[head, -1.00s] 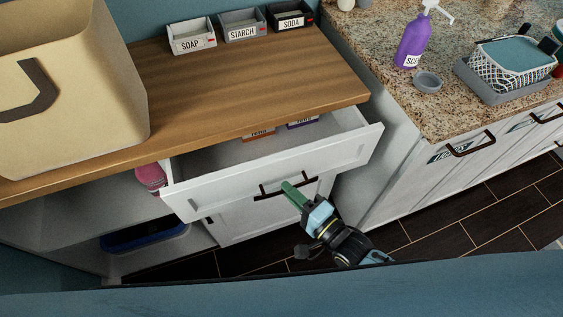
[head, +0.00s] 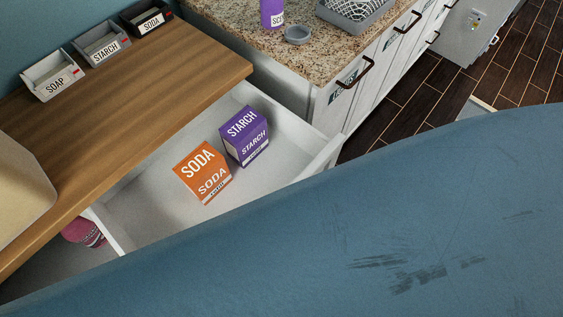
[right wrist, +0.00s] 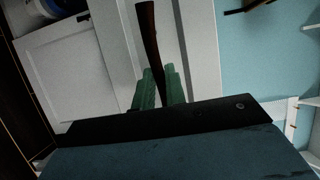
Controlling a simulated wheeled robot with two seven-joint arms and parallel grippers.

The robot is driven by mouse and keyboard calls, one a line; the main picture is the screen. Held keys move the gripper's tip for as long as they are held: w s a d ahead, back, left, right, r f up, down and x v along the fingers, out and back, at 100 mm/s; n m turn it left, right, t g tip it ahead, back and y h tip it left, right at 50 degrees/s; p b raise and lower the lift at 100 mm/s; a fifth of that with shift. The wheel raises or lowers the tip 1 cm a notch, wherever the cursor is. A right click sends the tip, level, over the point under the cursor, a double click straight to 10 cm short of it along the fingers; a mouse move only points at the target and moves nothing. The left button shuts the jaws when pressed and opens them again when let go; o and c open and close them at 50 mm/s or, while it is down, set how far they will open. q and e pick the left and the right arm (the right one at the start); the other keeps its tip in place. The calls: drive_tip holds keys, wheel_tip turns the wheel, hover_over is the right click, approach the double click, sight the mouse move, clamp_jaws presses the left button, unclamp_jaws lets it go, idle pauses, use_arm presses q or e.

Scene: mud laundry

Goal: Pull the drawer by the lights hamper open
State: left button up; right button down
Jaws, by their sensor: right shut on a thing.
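The white drawer (head: 130,205) under the wooden counter stands pulled well out. An orange SODA box (head: 203,172) and a purple STARCH box (head: 244,135) stand inside it. In the right wrist view my right gripper (right wrist: 160,88) has its green fingers shut on the dark drawer handle (right wrist: 149,35), against the white drawer front (right wrist: 195,40). The drawer front and my right gripper are hidden in the head view behind a blue surface. A beige hamper (head: 20,190) stands on the counter at the left, only partly in view. My left gripper is not in view.
SOAP (head: 52,75), STARCH (head: 101,45) and SODA (head: 146,16) trays line the back of the wooden counter (head: 150,85). A granite counter (head: 330,55) with a purple bottle (head: 272,12) stands to the right.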

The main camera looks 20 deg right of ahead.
drive_tip(key=shift+s+d, duration=0.1)
drive_tip(key=shift+s, duration=0.15)
drive_tip(key=c, duration=1.4)
unclamp_jaws()
drive_tip(key=shift+c, duration=0.2)
drive_tip(key=b+v, duration=0.1)
drive_tip(key=v, duration=1.2)
drive_tip(key=shift+d, duration=0.2)
drive_tip(key=shift+s, duration=0.1)
